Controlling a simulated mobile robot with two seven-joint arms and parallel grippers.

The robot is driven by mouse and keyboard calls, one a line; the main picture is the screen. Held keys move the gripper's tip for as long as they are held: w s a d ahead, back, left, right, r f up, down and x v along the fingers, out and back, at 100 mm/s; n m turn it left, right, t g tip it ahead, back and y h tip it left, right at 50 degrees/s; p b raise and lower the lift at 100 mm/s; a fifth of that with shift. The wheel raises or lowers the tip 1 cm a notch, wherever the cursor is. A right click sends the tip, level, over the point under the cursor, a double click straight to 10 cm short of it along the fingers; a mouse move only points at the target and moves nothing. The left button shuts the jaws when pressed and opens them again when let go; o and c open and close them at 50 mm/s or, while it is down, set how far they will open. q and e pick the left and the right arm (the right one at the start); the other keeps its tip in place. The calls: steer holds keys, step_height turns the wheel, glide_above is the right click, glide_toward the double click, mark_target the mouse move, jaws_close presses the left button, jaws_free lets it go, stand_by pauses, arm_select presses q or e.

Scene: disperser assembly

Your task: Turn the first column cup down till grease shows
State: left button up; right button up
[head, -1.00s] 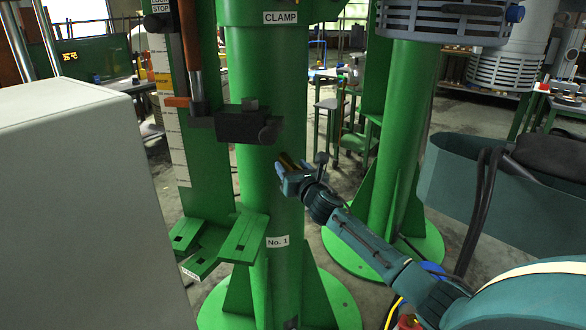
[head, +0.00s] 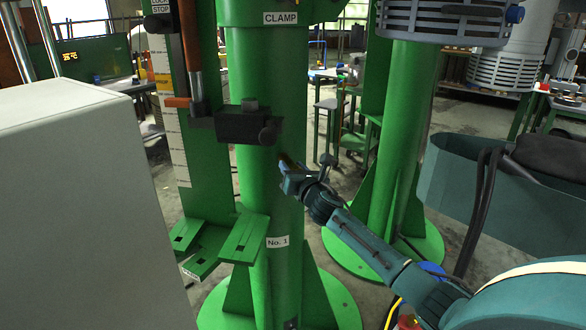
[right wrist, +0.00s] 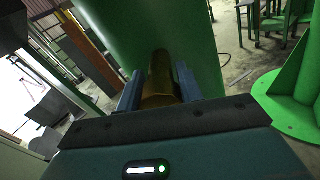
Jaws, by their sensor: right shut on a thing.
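The first column (head: 262,190) is a green post labelled No. 1. A small brass-coloured cup (head: 285,159) shows at its right side, mostly hidden by my right gripper (head: 287,168). In the right wrist view, the brass cup (right wrist: 160,78) lies between the two blue fingers of my right gripper (right wrist: 158,90), with the green column (right wrist: 150,40) right behind it. The gripper is shut on the cup. No grease can be made out. My left gripper is not in view.
A black clamp block (head: 240,125) sits on the column above my right gripper. Green stepped brackets (head: 243,238) stick out at lower left. A second green column (head: 395,140) stands to the right. A large pale box (head: 70,210) fills the left foreground.

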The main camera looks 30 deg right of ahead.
steer(key=m, duration=0.8)
steer(key=shift+d+f, duration=0.1)
steer(key=m+p, duration=0.1)
steer(key=m, duration=0.6)
steer(key=shift+f, duration=0.1)
steer(key=m, duration=0.4)
steer(key=shift+p, duration=0.35)
steer(key=m, duration=0.4)
steer(key=shift+f+p, duration=0.1)
steer(key=shift+p, duration=0.3)
steer(key=m+p, duration=0.1)
steer(key=m, duration=0.3)
steer(key=shift+m, duration=0.4)
steer(key=shift+f+m, duration=0.15)
steer(key=shift+m, duration=1.35)
